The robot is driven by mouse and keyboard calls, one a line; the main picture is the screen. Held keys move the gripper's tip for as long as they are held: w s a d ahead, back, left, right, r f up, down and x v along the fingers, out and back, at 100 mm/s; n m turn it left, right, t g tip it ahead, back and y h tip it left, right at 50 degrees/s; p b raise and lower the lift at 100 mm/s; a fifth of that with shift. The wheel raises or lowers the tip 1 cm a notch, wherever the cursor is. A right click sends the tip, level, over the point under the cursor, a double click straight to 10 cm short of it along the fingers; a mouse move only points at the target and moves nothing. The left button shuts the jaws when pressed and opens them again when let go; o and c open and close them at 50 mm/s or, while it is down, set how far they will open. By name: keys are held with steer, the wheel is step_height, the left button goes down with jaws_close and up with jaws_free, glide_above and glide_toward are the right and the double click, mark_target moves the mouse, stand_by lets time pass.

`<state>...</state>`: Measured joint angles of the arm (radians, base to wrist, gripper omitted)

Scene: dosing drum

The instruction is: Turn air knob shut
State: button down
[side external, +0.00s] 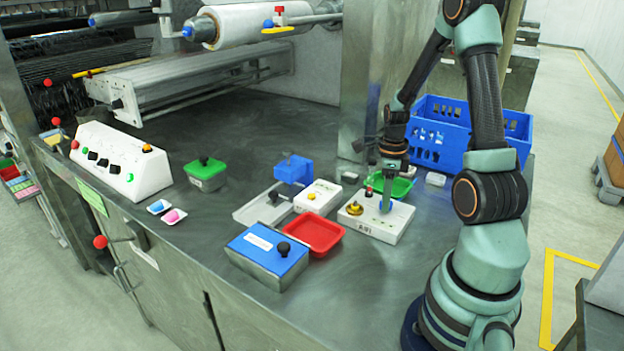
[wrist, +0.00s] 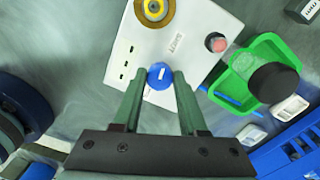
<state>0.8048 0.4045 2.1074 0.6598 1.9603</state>
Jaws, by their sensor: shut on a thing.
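The air knob is a small blue knob with a white mark (wrist: 160,75), on top of a white control box (side external: 395,222). The box also carries a brass-yellow dial (side external: 355,208) and a red button (wrist: 215,42). My gripper (wrist: 159,74) is shut on the blue knob, with one green finger on each side of it. In the side view the gripper (side external: 386,205) points down onto the box and largely hides the knob. The white mark on the knob looks roughly lengthwise to the fingers in the wrist view.
A green tray (side external: 403,187) stands right behind the box, and a blue crate (side external: 440,132) beyond it. A red tray (side external: 314,234), a blue-lidded container (side external: 262,248) and a white box with a yellow button (side external: 318,197) stand to the left. The bench front is clear.

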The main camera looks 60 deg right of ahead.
steer(key=shift+s+m, duration=0.1)
steer(key=shift+m, duration=0.6)
steer(key=shift+d+m, duration=0.1)
steer(key=shift+m, duration=0.2)
steer(key=shift+c, duration=2.2)
jaws_free()
step_height(320, 180, up, 12)
steer(key=shift+r, duration=0.1)
